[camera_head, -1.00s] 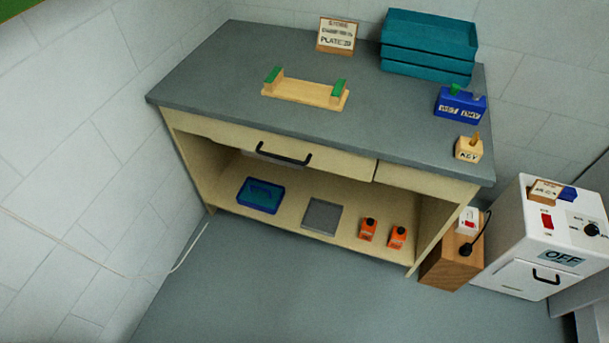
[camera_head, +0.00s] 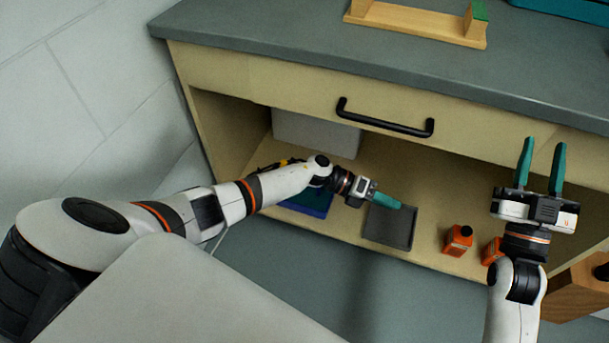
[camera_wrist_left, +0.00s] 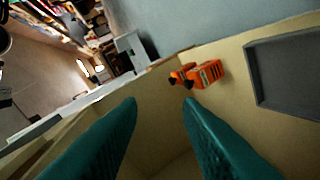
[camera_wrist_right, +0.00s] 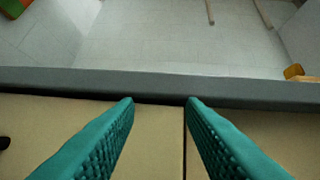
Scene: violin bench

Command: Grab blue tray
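The blue tray (camera_head: 306,205) lies on the lower shelf of the bench, left of a grey tray; my left forearm and wrist cover much of it in the head view. My left gripper (camera_head: 396,202) reaches over the shelf to the right of the blue tray, its fingertips above the grey tray. In the left wrist view its green fingers (camera_wrist_left: 160,105) are apart with nothing between them, and the blue tray is not seen there. My right gripper (camera_head: 541,150) is raised in front of the bench front at the right, fingers apart and empty (camera_wrist_right: 160,105).
A drawer with a black handle (camera_head: 385,118) and the worktop (camera_head: 330,50) overhang the shelf. A wooden block (camera_head: 575,292) stands on the floor at right.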

